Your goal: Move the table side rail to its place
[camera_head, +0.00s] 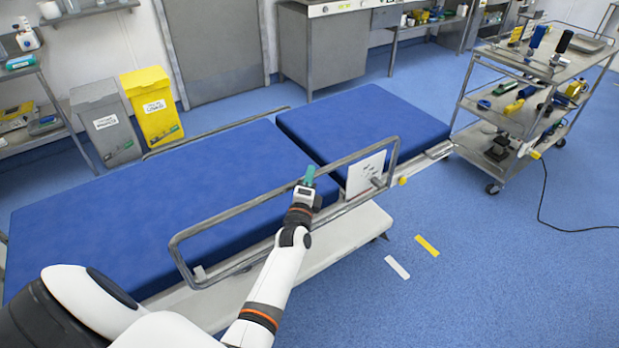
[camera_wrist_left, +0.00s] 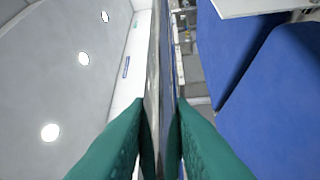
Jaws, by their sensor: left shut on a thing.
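The table side rail (camera_head: 239,207) is a long grey metal loop standing upright along the near side of the operating table. A white plate (camera_head: 365,174) is near its right end. My left gripper (camera_head: 309,175) with green fingers is shut on the upper bar of the rail, near its middle. In the left wrist view the green fingers (camera_wrist_left: 160,140) close on both sides of the grey bar (camera_wrist_left: 153,75). The operating table has a blue two-part mattress (camera_head: 365,122). The rail's lower bar runs close along the table's edge; I cannot tell whether it is seated. My right gripper is not in view.
A grey trolley (camera_head: 520,125) with several tools stands at the right. A yellow bin (camera_head: 152,105) and a grey bin (camera_head: 105,123) stand behind the table. A yellow strip (camera_head: 427,245) and a white strip (camera_head: 397,267) mark the otherwise clear floor at the right front.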

